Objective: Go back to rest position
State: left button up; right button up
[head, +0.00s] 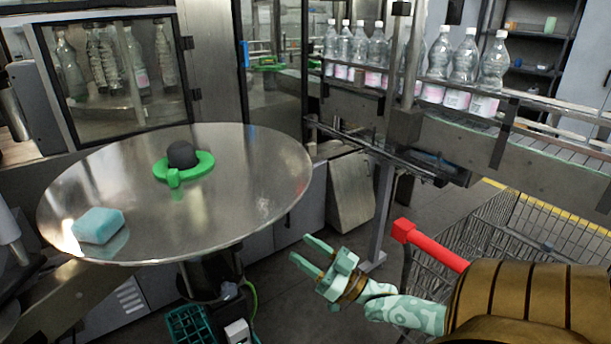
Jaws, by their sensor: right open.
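My right gripper (314,257) shows in the head view, low and right of the round steel table. Its two pale green fingers point up and left and stand apart with nothing between them. It hangs in free air, apart from the table edge. My left gripper is outside the picture.
The round steel table (235,180) carries a teal block (98,225) at its left and a green clamp with a black knob (182,158). A conveyor with several clear bottles (439,55) runs behind. A wire cart (520,235) with a red handle (428,245) stands beside my right arm.

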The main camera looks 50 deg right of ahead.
dwell(0.3)
jog(key=s+d+f+g+h, duration=0.2)
jog(key=f+g, duration=0.1)
jog(key=f, duration=0.6)
jog(key=s+d+f+g+h, duration=0.15)
jog(key=f+g, duration=0.25)
jog(key=f, duration=0.6)
jog(key=s+f+g+h, duration=0.3)
jog(key=s+f+g, duration=0.4)
jog(key=s+f, duration=0.9)
jog(key=s+a+f+n+g, duration=0.1)
jog(key=s+a+f+g, duration=0.2)
jog(key=s+a+f, duration=0.4)
jog(key=s+a+f+g, duration=0.3)
jog(key=s+f, duration=0.2)
jog(key=s, duration=0.3)
jog(key=s+a+f+g+y, duration=0.1)
jog(key=s+a+f+y, duration=0.1)
jog(key=s+a, duration=0.4)
jog(key=a, duration=0.5)
jog(key=shift+s+a+g, duration=0.15)
jog(key=shift+a+g, duration=0.15)
jog(key=shift+g, duration=0.1)
jog(key=shift+f, duration=0.1)
